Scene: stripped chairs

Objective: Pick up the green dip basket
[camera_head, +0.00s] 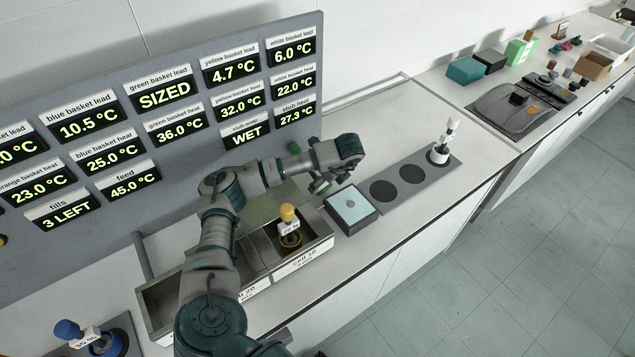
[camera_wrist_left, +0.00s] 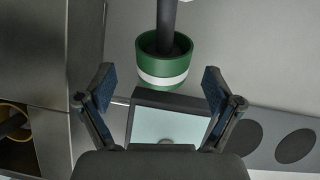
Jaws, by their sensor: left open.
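The green dip basket (camera_wrist_left: 165,68) is a green cup with a white band and a dark upright stem. In the left wrist view it stands just beyond the pale square pad (camera_wrist_left: 170,125), ahead of my fingertips. Its top is cut off by the upper edge of that view. My right gripper is not in view.
A metal bin (camera_head: 318,232) with a yellow-knobbed basket (camera_head: 288,213) stands left of the pad. A dark strip with round discs (camera_head: 383,191) and a white-topped holder (camera_head: 440,152) lies to the right. A display panel (camera_head: 180,125) rises behind.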

